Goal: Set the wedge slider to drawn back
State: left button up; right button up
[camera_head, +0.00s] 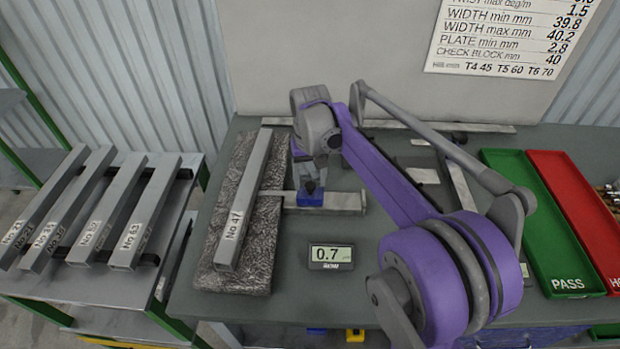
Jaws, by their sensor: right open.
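The wedge slider is a flat pale metal strip (345,201) on the table, with a blue block (310,198) at its middle. Its left end reaches toward the right edge of the granite slab, close to the grey bar marked No 47 (244,200); I cannot tell whether it touches the bar. My right gripper (310,184) points down right at the top of the blue block. It is open, and my purple arm hides part of it. I cannot tell whether its fingers touch the block. My left gripper is not in view.
The bar lies on a speckled granite slab (205,265). A readout showing 0.7 (331,256) stands in front of the slider. Several numbered bars lie on a rack (90,285) at left. Green PASS (541,220) and red (580,205) trays are at right.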

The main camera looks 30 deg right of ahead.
grip_shut()
dwell(1.4)
